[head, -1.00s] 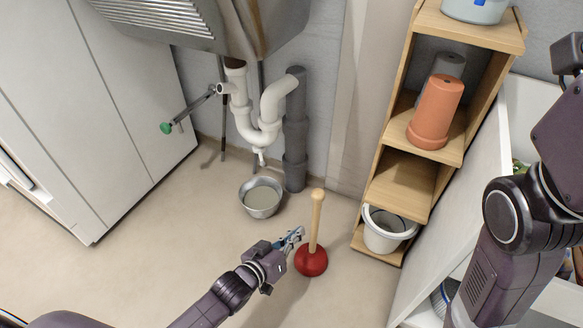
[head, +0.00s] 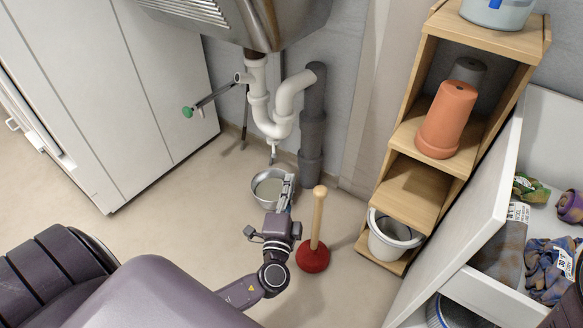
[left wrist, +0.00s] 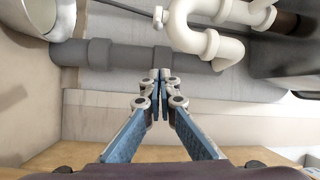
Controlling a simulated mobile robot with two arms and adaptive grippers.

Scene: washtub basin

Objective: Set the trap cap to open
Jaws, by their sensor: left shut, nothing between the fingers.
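The white U-shaped trap (head: 275,127) hangs under the metal sink, with the small white trap cap (head: 272,153) pointing down from its lowest bend. In the left wrist view the trap (left wrist: 205,40) is at the upper right, and the cap (left wrist: 158,15) sticks out to its left. My left gripper (head: 290,180) is shut and empty, in front of the metal basin's right side and below the cap, apart from it. In the wrist view its closed fingertips (left wrist: 160,76) point toward the pipes. My right gripper is out of view.
A metal basin (head: 264,190) stands on the floor under the trap. A red plunger (head: 313,257) stands close to the right of my left gripper. A grey pipe (head: 313,120) runs down beside the trap. A wooden shelf (head: 410,195) stands at the right.

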